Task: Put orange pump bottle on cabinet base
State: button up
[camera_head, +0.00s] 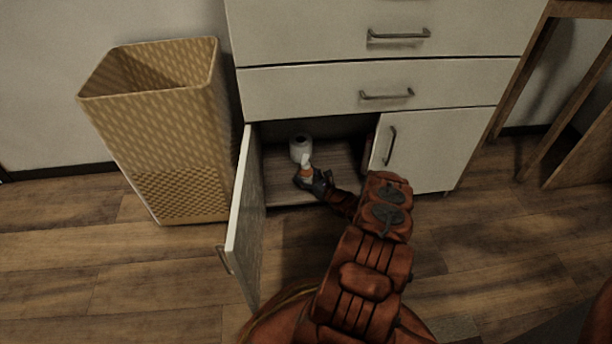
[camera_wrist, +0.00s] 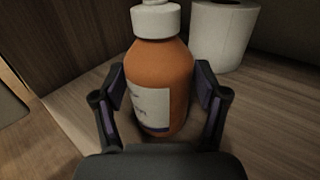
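An orange pump bottle (camera_head: 306,173) with a white top is inside the open lower cabinet. In the wrist view the orange pump bottle (camera_wrist: 165,75) looks upright, with its white label to the front; its lower end is partly hidden by my gripper. My gripper (camera_head: 316,181) reaches in at the cabinet's front. In the wrist view my gripper (camera_wrist: 161,90) has one finger on each side of the bottle, very close to it. I cannot tell if both fingers touch it. The wooden cabinet base (camera_head: 284,191) lies under the bottle; contact there is unclear.
A white roll (camera_head: 300,148) stands behind the bottle, and the white roll (camera_wrist: 224,35) is at its right in the wrist view. The open door (camera_head: 243,225) stands left of my arm. The right door (camera_head: 425,150) is shut. A woven basket (camera_head: 165,130) stands left.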

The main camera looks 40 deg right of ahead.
jog(key=shift+o, duration=0.5)
jog(key=shift+s+r, duration=0.1)
jog(key=shift+r, duration=0.1)
jog(key=s+p, duration=0.3)
jog(key=s, duration=0.9)
jog(key=shift+f, duration=0.1)
